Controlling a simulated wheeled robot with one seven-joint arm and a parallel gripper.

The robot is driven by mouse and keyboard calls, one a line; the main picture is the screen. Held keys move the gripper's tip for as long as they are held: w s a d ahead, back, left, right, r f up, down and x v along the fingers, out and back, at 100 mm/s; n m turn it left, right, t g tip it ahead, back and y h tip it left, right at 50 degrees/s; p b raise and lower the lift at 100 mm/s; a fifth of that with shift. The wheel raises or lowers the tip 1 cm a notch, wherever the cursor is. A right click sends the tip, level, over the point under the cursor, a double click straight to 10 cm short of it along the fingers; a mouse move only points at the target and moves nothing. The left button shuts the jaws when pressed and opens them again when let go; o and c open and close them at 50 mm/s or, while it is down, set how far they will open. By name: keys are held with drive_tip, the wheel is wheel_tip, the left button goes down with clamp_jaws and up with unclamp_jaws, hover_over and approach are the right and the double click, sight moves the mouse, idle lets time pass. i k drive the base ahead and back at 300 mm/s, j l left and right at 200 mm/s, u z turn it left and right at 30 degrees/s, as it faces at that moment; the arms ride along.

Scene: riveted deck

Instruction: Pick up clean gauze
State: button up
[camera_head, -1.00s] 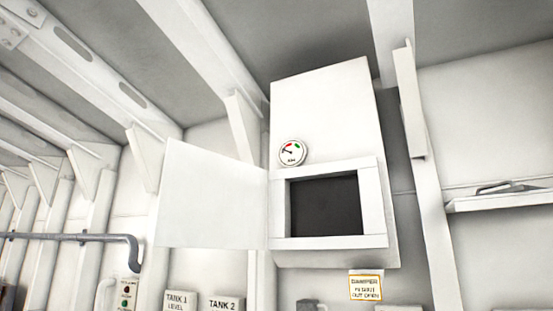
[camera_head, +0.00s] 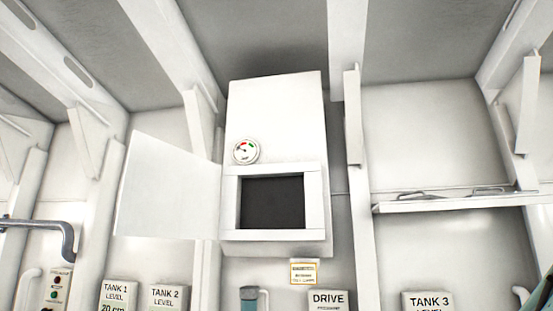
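I see no clean gauze in this view. A white wall cabinet (camera_head: 275,120) hangs in the middle, with its door (camera_head: 168,187) swung open to the left. Its square opening (camera_head: 272,203) is dark, and I cannot make out anything inside. My gripper is not in view.
A white shelf (camera_head: 455,203) at the right holds thin, flat items I cannot identify. A round gauge (camera_head: 246,151) is on the cabinet. Below are signs for Tank 1 (camera_head: 118,294), Tank 2 (camera_head: 168,297), Drive (camera_head: 328,301) and Tank 3 (camera_head: 428,301). A grey pipe (camera_head: 40,226) runs at the left.

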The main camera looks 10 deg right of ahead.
sight(489, 194)
drive_tip(key=l+z, duration=0.1)
drive_tip(key=z, duration=1.15)
